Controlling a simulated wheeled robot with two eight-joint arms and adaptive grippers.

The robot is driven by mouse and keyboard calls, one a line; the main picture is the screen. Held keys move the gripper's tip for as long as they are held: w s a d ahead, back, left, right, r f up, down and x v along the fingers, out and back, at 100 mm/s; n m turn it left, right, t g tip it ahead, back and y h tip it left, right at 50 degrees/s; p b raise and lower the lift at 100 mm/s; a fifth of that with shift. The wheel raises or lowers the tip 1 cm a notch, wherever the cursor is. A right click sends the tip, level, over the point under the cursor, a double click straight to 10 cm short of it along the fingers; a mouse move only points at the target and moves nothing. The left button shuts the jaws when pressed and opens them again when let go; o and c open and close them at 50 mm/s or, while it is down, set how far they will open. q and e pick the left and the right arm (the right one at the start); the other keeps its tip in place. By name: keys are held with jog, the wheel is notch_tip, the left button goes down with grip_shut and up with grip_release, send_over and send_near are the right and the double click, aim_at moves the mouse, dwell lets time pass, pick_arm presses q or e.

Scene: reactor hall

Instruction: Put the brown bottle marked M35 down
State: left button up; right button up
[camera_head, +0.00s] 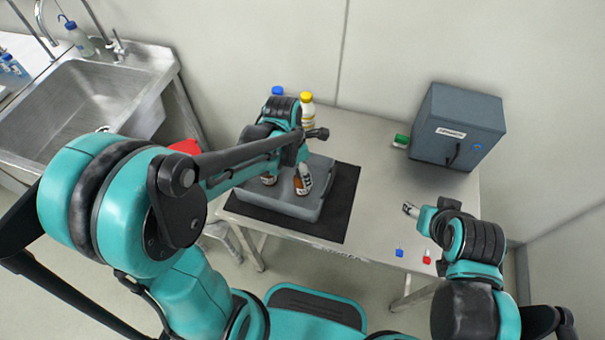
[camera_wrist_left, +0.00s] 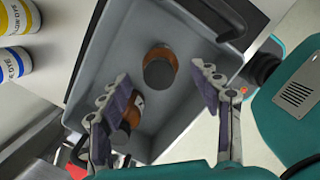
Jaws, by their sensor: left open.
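Two brown bottles stand in a grey tray in the head view, one (camera_head: 303,182) with a white label at the gripper and one (camera_head: 269,180) to its left. The left wrist view shows a brown bottle (camera_wrist_left: 160,68) between the spread fingers and another (camera_wrist_left: 133,108) by the left-hand finger. I cannot read M35 on either. My left gripper (camera_wrist_left: 160,92) is open, above the tray (camera_head: 270,203); no bottle is clamped. Its fingers are partly hidden by my arm in the head view. My right gripper (camera_head: 410,209) is over the table's right part, and its jaws are too small to judge.
The tray lies on a black mat (camera_head: 342,195) on a steel table (camera_head: 385,180). A yellow-capped bottle (camera_head: 307,107) and a blue-capped one (camera_head: 277,91) stand behind. A grey box (camera_head: 457,128) and green object (camera_head: 401,141) are at back right. A sink (camera_head: 85,100) is left.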

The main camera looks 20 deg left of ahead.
pick_arm(q)
notch_tip(320, 180, up, 2)
jog(key=shift+s+a+r+p, duration=0.1)
jog(key=shift+a+r+p, duration=0.05)
jog(key=shift+r+p, duration=0.15)
jog(key=shift+s+a+r+m, duration=0.15)
jog(key=shift+s+r+m, duration=0.1)
jog(key=shift+r+m, duration=0.35)
jog(key=s+a+r+m+t, duration=0.2)
jog(key=s+r+m+t, duration=0.1)
jog(key=m, duration=0.9)
jog(key=s+a+r+m+t+y, duration=0.1)
jog(key=s+r+m+t, duration=0.2)
jog(key=m, duration=1)
jog(key=s+r, duration=0.1)
jog(key=s, duration=0.2)
jog(key=shift+a+r, duration=0.3)
jog(key=shift+a, duration=0.05)
jog(key=shift+f, duration=0.1)
